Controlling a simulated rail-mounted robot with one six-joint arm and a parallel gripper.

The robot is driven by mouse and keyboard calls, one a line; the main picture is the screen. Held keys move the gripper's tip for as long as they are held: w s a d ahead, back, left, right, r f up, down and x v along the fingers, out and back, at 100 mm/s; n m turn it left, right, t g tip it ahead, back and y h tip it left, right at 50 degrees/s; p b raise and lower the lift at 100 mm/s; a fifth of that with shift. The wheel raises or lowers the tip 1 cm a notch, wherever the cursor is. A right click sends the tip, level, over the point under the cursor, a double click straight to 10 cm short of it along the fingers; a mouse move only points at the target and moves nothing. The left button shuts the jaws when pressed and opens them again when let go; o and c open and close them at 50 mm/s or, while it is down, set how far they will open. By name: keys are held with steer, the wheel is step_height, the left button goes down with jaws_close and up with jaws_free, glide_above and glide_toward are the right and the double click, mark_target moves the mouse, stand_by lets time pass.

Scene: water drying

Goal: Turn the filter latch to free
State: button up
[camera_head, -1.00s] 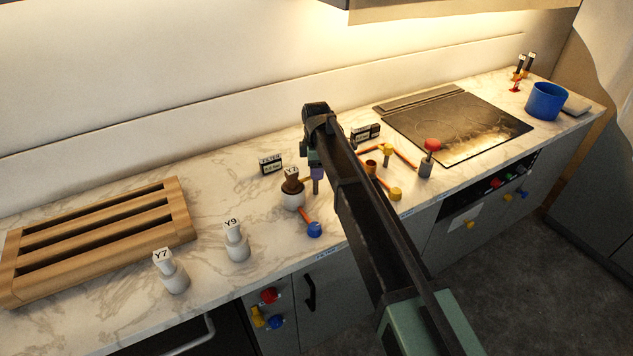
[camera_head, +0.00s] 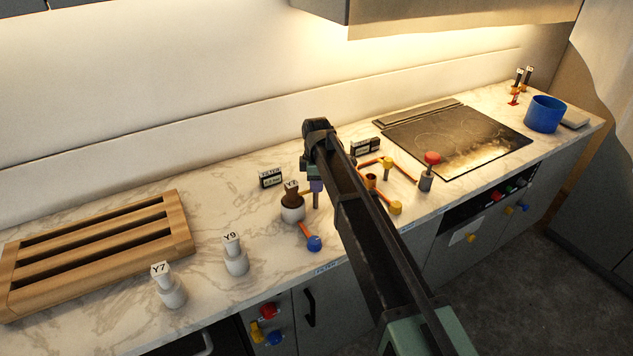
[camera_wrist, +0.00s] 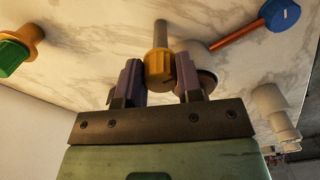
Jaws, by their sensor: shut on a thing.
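My gripper (camera_wrist: 159,62) has its two purple fingers on either side of a yellow-orange faceted knob (camera_wrist: 159,72), and it is shut on it. I take this knob to be the filter latch; a grey post (camera_wrist: 160,33) shows beyond it. In the head view my gripper (camera_head: 315,187) is at the counter beside the brown-topped white jar (camera_head: 292,210). My arm and fingers hide most of the knob there. A small dark display labelled FILTER (camera_head: 271,179) stands behind, to the left. The latch's exact angle cannot be read.
A blue knob (camera_head: 314,243) on an orange lever lies close in front. White jars Y9 (camera_head: 236,264) and Y7 (camera_head: 171,294) and a wooden rack (camera_head: 182,226) stand left. Orange pipework with yellow knobs (camera_head: 395,207) and a red-topped grey post (camera_head: 426,180) stand right, near the cooktop.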

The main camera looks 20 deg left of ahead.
steer(key=m, duration=0.4)
steer(key=shift+m, duration=0.3)
steer(key=m, duration=0.4)
steer(key=shift+s, duration=0.1)
steer(key=m, duration=0.5)
steer(key=shift+s+m, duration=0.1)
steer(key=shift+m, duration=1.7)
steer(key=o, duration=0.9)
